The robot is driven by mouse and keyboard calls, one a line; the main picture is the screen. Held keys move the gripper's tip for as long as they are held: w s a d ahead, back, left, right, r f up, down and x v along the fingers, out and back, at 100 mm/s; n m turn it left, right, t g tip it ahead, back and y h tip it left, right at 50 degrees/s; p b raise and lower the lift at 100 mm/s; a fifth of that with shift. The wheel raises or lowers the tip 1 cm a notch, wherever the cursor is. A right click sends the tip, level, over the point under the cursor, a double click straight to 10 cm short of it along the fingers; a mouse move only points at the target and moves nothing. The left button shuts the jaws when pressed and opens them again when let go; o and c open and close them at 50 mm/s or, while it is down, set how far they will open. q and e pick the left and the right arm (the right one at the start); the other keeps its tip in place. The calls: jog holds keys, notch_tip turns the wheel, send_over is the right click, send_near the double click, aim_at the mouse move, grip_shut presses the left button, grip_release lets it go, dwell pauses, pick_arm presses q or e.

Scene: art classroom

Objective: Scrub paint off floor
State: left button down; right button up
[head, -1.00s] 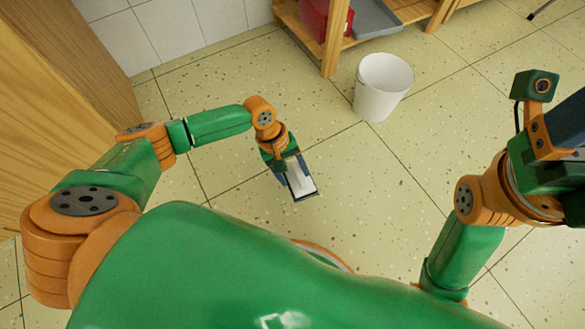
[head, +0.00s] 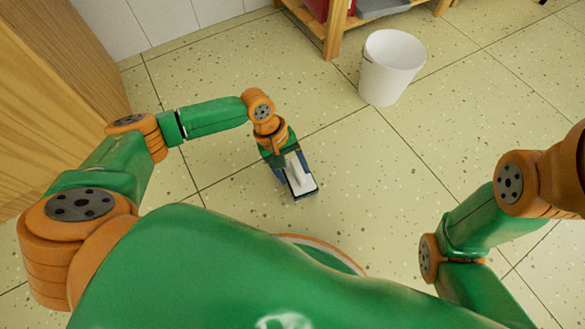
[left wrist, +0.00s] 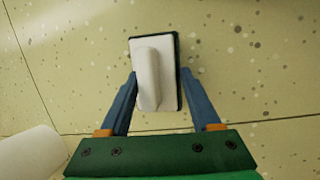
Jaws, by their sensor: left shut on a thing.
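My left gripper (head: 297,178) is shut on a scrub pad (head: 303,188), low over the floor in front of me. In the left wrist view the pad (left wrist: 170,95) is white with a raised white handle and a dark green edge, and the blue fingers sit on either side of the handle. I cannot tell if the pad touches the floor. The pale yellow floor (head: 390,200) is speckled and tiled. I cannot pick out a paint patch among the specks. My right gripper is out of view; only its arm shows at the right.
A white bin (head: 392,68) stands beyond the left gripper, to the right. A wooden shelf (head: 335,35) is behind it by the tiled wall. A wooden cabinet (head: 50,110) stands at the left. The middle and right floor is open.

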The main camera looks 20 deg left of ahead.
pick_arm(q)
jog(key=shift+f+b, duration=0.35)
jog(key=shift+f, duration=0.6)
